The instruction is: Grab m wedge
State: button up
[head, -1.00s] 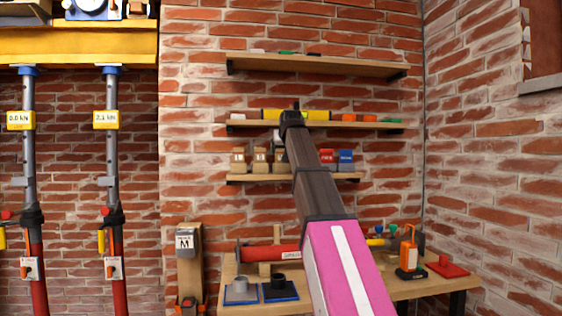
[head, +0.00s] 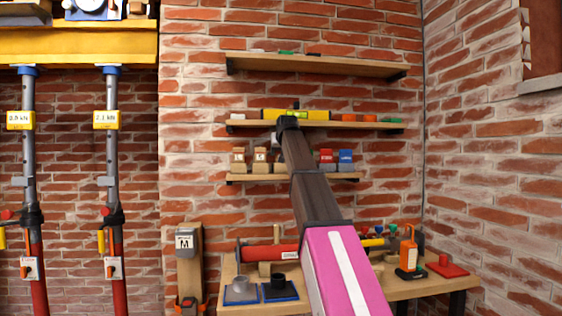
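Several small tan wedge-like blocks stand on the lowest wall shelf, among them a left one (head: 238,161) and one beside it (head: 260,162). Their labels are too small to read surely, so I cannot tell which is the m wedge. Another tan block (head: 279,164) is partly covered by my arm. A wooden post with a grey M label (head: 185,243) stands at the lower left. My arm reaches up over the bench, its dark end in front of the middle shelf. My gripper's fingers cannot be made out, nor anything held.
The workbench (head: 408,290) holds a red cylinder (head: 270,253), blue pads and an orange lamp (head: 409,255). A yellow level (head: 310,115) lies on the middle shelf (head: 243,124). Red-and-grey props stand left. A brick wall closes the right.

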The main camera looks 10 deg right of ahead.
jog(key=c, duration=0.6)
jog(key=shift+o, duration=0.2)
